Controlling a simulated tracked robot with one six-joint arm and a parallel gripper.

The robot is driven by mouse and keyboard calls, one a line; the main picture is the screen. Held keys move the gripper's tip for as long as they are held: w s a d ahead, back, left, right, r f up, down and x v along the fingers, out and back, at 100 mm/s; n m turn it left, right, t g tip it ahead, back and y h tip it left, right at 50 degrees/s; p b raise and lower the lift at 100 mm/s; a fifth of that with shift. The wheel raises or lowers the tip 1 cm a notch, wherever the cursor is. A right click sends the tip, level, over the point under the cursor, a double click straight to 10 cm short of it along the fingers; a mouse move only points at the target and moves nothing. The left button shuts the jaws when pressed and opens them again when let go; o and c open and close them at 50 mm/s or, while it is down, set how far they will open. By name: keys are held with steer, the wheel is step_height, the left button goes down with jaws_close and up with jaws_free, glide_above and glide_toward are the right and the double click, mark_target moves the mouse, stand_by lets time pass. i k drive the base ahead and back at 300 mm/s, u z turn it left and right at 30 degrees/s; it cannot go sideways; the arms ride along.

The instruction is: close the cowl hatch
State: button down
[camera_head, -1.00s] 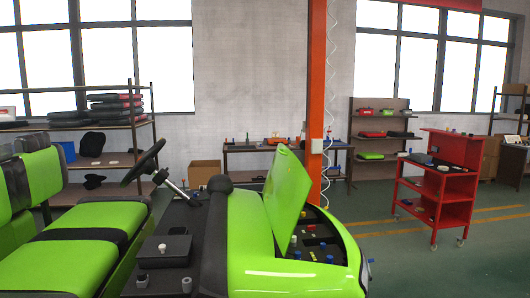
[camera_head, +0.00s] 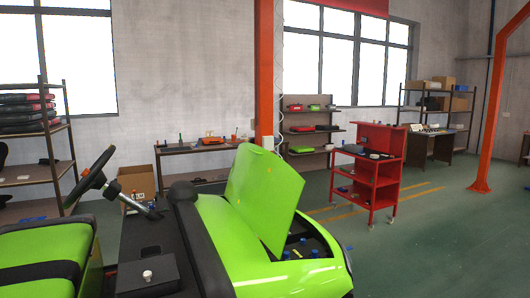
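The green cowl hatch (camera_head: 262,196) stands raised and tilted on the green front cowl (camera_head: 222,240) of the cart. Its lower edge meets the cowl, and the opening (camera_head: 308,243) to its right is uncovered. Small blue-capped and other parts (camera_head: 303,241) show on the dark floor of the opening. Part of the opening is hidden behind the hatch. My gripper is not in view.
The cart's steering wheel (camera_head: 91,179) and green seat (camera_head: 45,250) are at the left. A red trolley (camera_head: 370,175) stands behind the cart to the right. An orange post (camera_head: 482,150) rises at the far right. Green floor (camera_head: 450,245) is clear at the right.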

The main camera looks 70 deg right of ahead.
mark_target(264, 189)
steer(key=z, duration=0.4)
steer(key=i, duration=0.55)
steer(key=z, duration=0.7)
steer(key=i, duration=0.4)
steer(key=z, duration=0.2)
